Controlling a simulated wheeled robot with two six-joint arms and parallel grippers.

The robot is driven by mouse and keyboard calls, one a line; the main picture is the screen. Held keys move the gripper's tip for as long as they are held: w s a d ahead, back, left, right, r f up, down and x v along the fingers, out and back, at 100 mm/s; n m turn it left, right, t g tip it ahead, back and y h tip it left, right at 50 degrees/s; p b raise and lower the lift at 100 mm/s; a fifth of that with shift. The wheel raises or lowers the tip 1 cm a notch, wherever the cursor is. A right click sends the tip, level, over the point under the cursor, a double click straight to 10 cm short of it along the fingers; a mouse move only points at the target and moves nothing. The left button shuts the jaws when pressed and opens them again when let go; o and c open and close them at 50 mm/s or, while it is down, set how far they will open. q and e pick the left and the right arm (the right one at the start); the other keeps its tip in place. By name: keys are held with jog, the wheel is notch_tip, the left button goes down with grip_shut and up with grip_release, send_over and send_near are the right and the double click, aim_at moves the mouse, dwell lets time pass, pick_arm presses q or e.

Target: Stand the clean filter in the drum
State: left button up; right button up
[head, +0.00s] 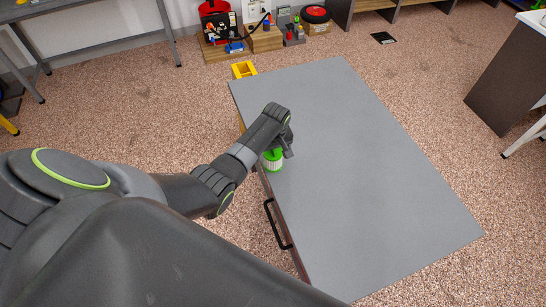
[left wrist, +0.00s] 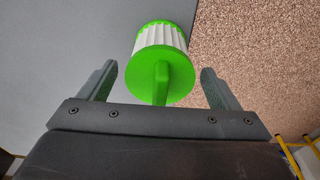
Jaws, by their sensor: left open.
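The filter (head: 272,163) has a white pleated body with green ends and stands at the left edge of the grey toolchest top (head: 350,170). In the left wrist view the filter (left wrist: 160,38) shows its green cap and raised green grip tab towards me. My left gripper (head: 286,151) is right at the filter. Its open fingers (left wrist: 160,86) lie on either side of the tab, with a gap on both sides. I cannot make out the drum for certain. My right gripper is out of view.
A yellow open box (head: 243,70) stands beyond the top's far left corner. A red and black container (head: 215,20) and other tools stand on wooden blocks by the wall. A black drawer handle (head: 277,224) is on the chest's left side. Most of the grey top is bare.

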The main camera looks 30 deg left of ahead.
pick_arm(q)
jog(key=shift+f, duration=0.35)
jog(key=c, duration=1.2)
jog(key=shift+o, duration=0.2)
jog(key=shift+r, duration=0.1)
